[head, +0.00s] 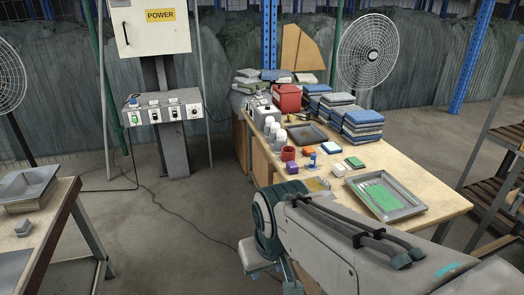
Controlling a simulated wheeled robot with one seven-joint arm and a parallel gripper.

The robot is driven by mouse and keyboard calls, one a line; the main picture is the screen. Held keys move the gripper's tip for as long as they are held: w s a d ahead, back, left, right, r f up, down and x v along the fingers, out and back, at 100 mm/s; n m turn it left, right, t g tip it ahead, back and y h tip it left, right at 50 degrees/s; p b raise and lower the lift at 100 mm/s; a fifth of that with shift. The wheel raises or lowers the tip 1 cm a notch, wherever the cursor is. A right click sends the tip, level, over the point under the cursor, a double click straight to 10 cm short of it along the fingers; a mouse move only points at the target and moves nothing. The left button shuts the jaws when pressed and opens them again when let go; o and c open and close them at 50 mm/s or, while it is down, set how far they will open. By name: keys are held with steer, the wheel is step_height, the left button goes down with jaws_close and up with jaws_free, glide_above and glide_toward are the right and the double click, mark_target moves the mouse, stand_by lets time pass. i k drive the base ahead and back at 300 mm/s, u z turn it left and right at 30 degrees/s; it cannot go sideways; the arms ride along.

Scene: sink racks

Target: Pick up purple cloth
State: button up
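A small purple item (292,167) lies on the worktable (435,190), near its left front edge. It looks like a small folded block; whether it is cloth is hard to tell at this size. It sits just below a dark red cup (288,153). My arm reaches in from the lower right, and its elbow-like end is in front of the table's near left corner, below the purple item in the picture. My gripper's fingers cannot be made out in this view.
A grey tray with a green sheet (380,195) stands on the right of the table. Stacks of folded blue and grey cloths (362,125), a red bin (287,97) and white bottles (275,130) stand farther back. Open floor (185,230) lies left of the table.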

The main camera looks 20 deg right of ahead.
mark_target(293, 168)
steer(key=i, duration=3.75)
steer(key=z, duration=4.25)
